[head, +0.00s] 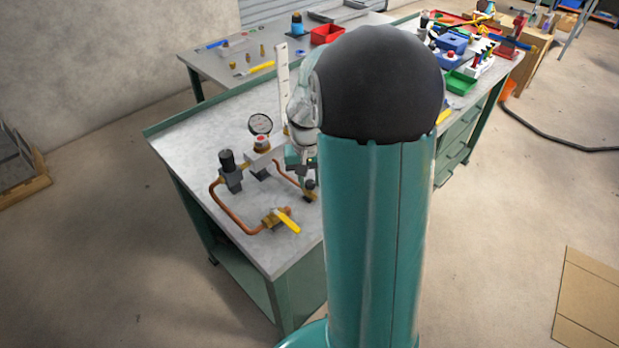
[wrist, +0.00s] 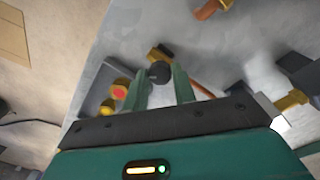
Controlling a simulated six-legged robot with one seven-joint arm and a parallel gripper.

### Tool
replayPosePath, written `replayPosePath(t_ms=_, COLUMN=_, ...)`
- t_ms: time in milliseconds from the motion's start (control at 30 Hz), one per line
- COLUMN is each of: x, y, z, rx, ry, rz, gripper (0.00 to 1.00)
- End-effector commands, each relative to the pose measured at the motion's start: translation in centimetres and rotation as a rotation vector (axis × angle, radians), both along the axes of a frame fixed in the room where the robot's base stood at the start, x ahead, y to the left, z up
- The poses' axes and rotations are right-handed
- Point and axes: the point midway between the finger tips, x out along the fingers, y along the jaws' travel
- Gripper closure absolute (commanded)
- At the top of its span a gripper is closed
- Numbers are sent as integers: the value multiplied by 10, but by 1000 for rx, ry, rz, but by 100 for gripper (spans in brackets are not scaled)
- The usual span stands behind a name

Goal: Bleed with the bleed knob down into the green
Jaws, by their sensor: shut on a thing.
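The bleed knob (wrist: 159,72) is a small round black knob beside a brass fitting (wrist: 163,54) on the copper pipe. My gripper (wrist: 160,80) is shut on the knob, with one green finger on each side of it. In the head view the knob (head: 309,185) shows just below my gripper (head: 304,172), partly hidden by my arm. The pressure gauge (head: 260,124) stands upright at the back of the pipework with a white dial. Its needle and green zone are too small to read.
A black-topped regulator (head: 228,165) and a yellow-handled valve (head: 285,221) stand on the grey bench (head: 190,140), joined by copper pipe (head: 227,211). A red-centred brass fitting (wrist: 119,92) is close beside my fingers.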

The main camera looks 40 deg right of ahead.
Motion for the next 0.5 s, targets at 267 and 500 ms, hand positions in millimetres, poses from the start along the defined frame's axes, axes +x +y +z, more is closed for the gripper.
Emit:
replayPosePath(t_ms=267, x=1, y=-1, z=2, rx=-2, ry=-3, rz=-1, gripper=52)
replayPosePath(t_ms=500, x=0, y=0, z=1, rx=-1, ry=-2, rz=-1, gripper=52)
